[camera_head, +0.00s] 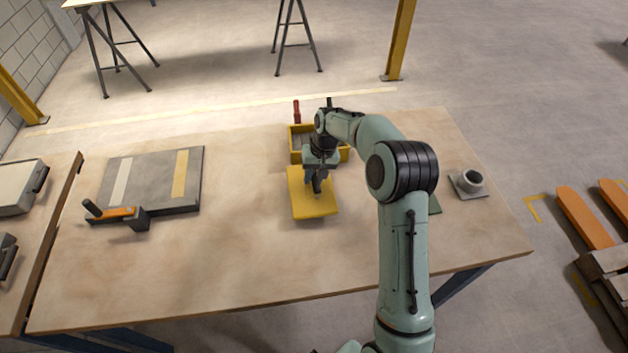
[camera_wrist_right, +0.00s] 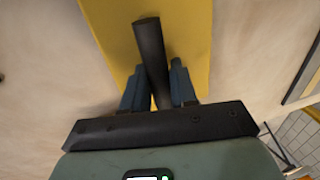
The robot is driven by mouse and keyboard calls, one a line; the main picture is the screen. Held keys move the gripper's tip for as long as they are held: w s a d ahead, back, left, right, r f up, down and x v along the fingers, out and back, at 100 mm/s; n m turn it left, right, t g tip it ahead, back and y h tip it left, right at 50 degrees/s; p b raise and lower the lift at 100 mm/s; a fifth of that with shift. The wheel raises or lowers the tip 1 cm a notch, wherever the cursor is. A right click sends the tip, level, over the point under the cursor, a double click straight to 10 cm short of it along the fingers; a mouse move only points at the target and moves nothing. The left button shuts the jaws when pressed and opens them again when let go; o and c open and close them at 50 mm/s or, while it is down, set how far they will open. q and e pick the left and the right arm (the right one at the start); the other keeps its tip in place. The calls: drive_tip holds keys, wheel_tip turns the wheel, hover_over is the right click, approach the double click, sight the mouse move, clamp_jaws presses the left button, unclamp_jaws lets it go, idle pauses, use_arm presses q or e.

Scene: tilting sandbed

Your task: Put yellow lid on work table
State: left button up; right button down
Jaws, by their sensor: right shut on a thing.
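The yellow lid (camera_head: 314,207) is a flat yellow plate near the middle of the work table (camera_head: 230,245), in front of a yellow box. A dark bar handle (camera_wrist_right: 150,45) stands out from the lid in the right wrist view, where the lid's yellow face (camera_wrist_right: 190,35) lies behind it. My right gripper (camera_head: 317,186) is over the lid, its two fingers shut on the handle from both sides. The lid is at or close above the table top; I cannot tell if it touches. My left gripper is not in view.
The open yellow box (camera_head: 296,150) stands just behind the lid, partly hidden by my arm, with a red-handled tool (camera_head: 297,112) behind it. A grey slab (camera_head: 140,182) with an orange tool (camera_head: 118,214) lies left. A grey ring-shaped part (camera_head: 470,182) sits right. The table's front is clear.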

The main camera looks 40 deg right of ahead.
wheel_tip(320, 180, down, 2)
drive_tip(key=shift+f, duration=0.15)
drive_tip(key=c, duration=0.9)
unclamp_jaws()
drive_tip(key=shift+f, duration=0.1)
drive_tip(key=r, duration=0.4)
drive_tip(key=s+d+r, duration=0.1)
drive_tip(key=r, duration=0.3)
drive_tip(key=d+r+p, duration=0.1)
drive_tip(key=r, duration=0.3)
drive_tip(key=shift+s, duration=0.15)
